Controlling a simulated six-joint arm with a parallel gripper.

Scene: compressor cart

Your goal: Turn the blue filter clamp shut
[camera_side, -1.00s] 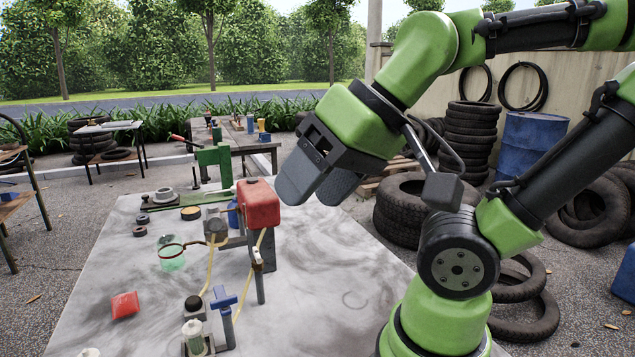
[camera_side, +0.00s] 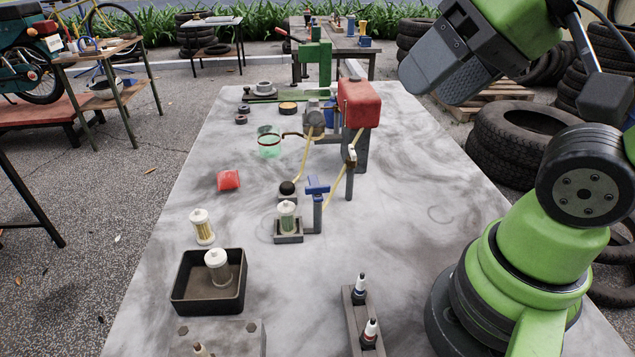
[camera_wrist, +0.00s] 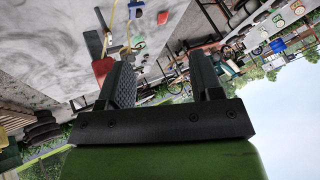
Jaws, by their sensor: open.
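The blue filter clamp (camera_side: 317,187) is a blue T-shaped handle on a grey post in the middle of the table, in the side view. Just left of it, a clear filter (camera_side: 287,217) stands in a dark square base. In the wrist view a small blue piece (camera_wrist: 138,16) near the top edge looks like the clamp. My gripper (camera_side: 432,80) is high at the upper right of the side view, well away from the clamp. It is open and empty; its two fingers (camera_wrist: 165,82) stand apart in the wrist view.
A red tank (camera_side: 359,103) stands behind the clamp, with yellow hoses running down near it. A black tray (camera_side: 208,285) holds one filter, and another filter (camera_side: 202,227) stands behind it. A holder with two bottles (camera_side: 363,320) is in front. The table's right part is bare.

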